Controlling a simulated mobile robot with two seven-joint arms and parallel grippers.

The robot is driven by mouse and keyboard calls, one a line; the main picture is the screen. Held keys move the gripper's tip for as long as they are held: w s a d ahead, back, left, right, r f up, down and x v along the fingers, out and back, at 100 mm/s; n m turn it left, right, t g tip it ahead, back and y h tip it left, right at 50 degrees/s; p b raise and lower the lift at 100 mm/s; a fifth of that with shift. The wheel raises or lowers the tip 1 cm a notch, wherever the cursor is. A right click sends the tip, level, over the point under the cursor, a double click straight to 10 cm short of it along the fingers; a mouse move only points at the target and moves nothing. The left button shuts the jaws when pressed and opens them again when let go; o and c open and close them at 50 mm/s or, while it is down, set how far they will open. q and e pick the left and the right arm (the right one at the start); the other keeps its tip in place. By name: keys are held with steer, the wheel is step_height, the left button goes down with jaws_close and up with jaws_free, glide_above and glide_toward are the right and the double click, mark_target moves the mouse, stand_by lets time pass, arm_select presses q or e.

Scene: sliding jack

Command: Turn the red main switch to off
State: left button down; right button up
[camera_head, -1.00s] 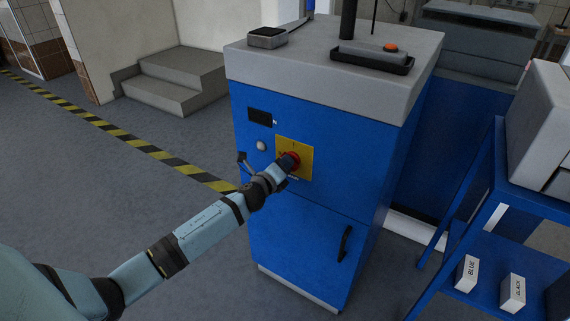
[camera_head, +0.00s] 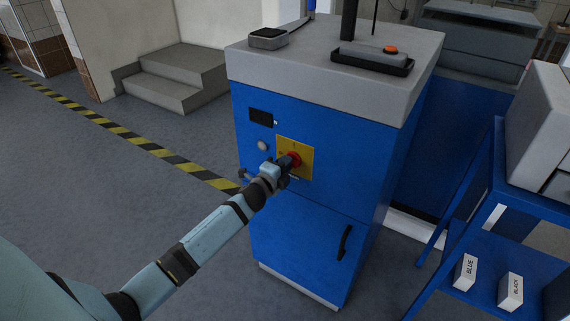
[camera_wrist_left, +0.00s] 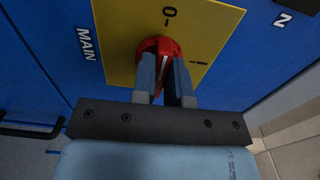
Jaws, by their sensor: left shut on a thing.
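The red main switch (camera_head: 294,160) is a round knob on a yellow plate (camera_head: 307,162) on the blue cabinet's front. The left wrist view shows the knob (camera_wrist_left: 160,47), with an O mark above it and an I mark to its right on the yellow plate (camera_wrist_left: 118,35). My left gripper (camera_head: 284,163) is at the knob. In the left wrist view its fingers (camera_wrist_left: 163,75) are shut on the knob's grip, one on each side. A pale line shows on the grip between them; the fingers hide part of the knob, so its exact pointing is unclear. My right gripper is out of view.
The blue cabinet (camera_head: 285,235) has a black door handle (camera_head: 344,242), a small dark display (camera_head: 261,117) and a round pale button (camera_head: 263,145). A blue rack (camera_head: 480,225) with small labelled boxes stands to the right. Open floor lies left of the cabinet.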

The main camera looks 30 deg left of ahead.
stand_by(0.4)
arm_select(q)
steer(key=c, duration=1.1)
jaws_free()
steer(key=shift+c, duration=0.2)
steer(key=s, duration=1.3)
steer(key=shift+s, duration=0.4)
